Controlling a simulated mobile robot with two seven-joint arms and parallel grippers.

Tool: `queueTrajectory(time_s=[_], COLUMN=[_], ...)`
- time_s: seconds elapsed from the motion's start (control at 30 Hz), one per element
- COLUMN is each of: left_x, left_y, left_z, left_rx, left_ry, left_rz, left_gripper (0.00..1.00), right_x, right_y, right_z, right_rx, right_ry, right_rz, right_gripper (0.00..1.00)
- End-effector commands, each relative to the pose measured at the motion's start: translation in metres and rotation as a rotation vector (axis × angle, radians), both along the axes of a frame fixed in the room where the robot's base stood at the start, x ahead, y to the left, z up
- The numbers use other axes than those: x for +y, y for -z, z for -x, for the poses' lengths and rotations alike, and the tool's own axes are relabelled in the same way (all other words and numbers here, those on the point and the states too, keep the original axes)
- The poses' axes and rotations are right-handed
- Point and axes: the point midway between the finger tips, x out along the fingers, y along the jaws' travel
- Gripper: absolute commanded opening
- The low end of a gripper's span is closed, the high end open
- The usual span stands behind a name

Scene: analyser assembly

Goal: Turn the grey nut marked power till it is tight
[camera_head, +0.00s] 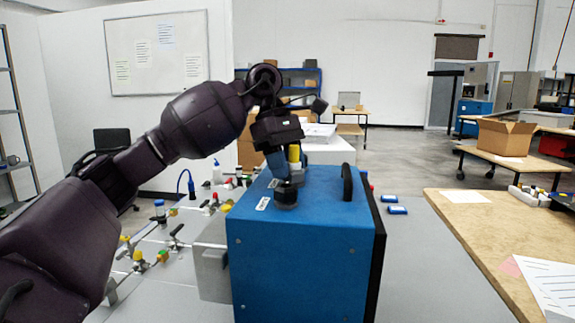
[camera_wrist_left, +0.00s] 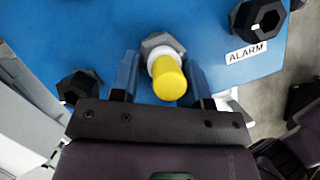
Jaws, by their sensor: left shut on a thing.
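The grey nut (camera_wrist_left: 158,43) is a hexagon on the blue top of the analyser box (camera_head: 300,255). A white collar and a yellow cap (camera_wrist_left: 168,78) stand up from it; the yellow cap also shows in the head view (camera_head: 294,153). My left gripper (camera_wrist_left: 160,62) reaches down from above, with one finger on each side of the nut, and is shut on it. The fingertip contact is partly hidden. No power marking can be read. My right gripper is not in view.
A dark nut (camera_wrist_left: 260,18) is beside the ALARM label (camera_wrist_left: 247,52); another dark nut (camera_wrist_left: 80,85) is at the left. A black handle (camera_head: 347,182) rises from the box top. Valves and fittings (camera_head: 140,258) lie left of the box. Two small blue items (camera_head: 393,204) lie at its right.

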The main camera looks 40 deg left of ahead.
Motion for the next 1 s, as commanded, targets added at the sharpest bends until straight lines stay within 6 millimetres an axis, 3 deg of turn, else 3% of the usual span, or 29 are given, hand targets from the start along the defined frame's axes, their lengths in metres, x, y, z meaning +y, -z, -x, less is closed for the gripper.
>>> queueTrajectory(time_s=[0.13, 0.17, 0.33, 0.67, 0.83, 1.0], left_x=[0.0, 0.0, 0.0, 0.001, 0.008, 0.02], left_y=[-0.003, -0.003, -0.002, -0.004, -0.022, -0.053], left_z=[0.0, 0.0, 0.0, 0.0, 0.0, 0.001], left_rx=[-0.007, -0.007, -0.005, -0.003, -0.007, -0.01], left_ry=[-0.001, -0.001, -0.001, -0.001, -0.002, -0.003], left_rz=[0.002, 0.002, 0.001, 0.0, 0.001, 0.003], left_gripper=[0.18, 0.44, 0.68, 0.68, 0.68, 0.68], right_x=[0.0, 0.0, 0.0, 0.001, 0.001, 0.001], right_y=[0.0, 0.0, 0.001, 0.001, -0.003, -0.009], right_z=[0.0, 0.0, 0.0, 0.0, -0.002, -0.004], right_rx=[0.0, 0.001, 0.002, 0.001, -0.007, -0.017], right_ry=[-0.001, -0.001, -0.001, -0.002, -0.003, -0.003], right_rz=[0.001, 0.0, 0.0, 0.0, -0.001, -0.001], right_gripper=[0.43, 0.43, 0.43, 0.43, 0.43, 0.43])
